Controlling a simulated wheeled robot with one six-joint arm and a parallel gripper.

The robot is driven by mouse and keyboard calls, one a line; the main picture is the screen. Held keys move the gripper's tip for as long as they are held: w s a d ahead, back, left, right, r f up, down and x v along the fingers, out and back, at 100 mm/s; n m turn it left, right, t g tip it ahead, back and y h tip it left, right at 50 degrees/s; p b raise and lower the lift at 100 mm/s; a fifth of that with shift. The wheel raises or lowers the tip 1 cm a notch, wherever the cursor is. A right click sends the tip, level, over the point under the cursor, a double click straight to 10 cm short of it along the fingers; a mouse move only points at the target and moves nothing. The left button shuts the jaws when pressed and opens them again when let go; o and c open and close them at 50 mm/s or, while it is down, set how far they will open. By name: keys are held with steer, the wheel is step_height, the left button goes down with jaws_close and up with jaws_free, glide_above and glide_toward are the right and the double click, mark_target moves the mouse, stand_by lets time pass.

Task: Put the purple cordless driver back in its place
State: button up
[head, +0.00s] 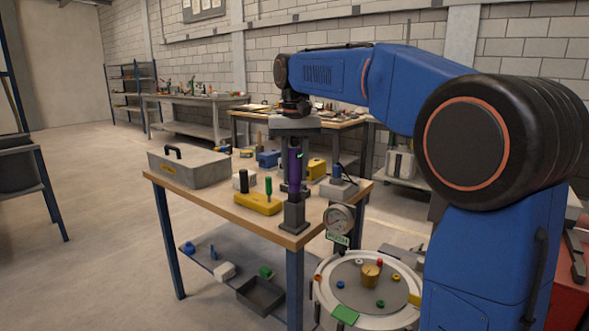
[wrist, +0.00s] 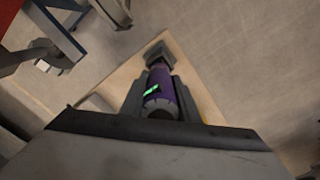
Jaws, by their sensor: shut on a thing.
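The purple cordless driver (head: 294,168) is upright between the fingers of my gripper (head: 295,186), over the near corner of the wooden-topped table. In the wrist view the driver (wrist: 160,92) shows purple with a small green mark, and my gripper (wrist: 160,90) has a finger on each side of it. A dark grey block-like holder (head: 293,217) stands at the table corner directly below the driver. It also shows in the wrist view (wrist: 158,52). The driver's lower end meets the holder in the picture; I cannot tell whether it is seated in it or just above.
A yellow block (head: 258,204) with black and green handles stands left of the holder. A second grey holder with a blue-topped item (head: 338,186) is to the right. A grey toolbox (head: 190,168) is at the far left.

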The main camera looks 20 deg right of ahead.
mark_target(295, 144)
steer(key=shift+f, duration=1.2)
steer(key=o, duration=1.7)
steer(key=shift+r, duration=3.95)
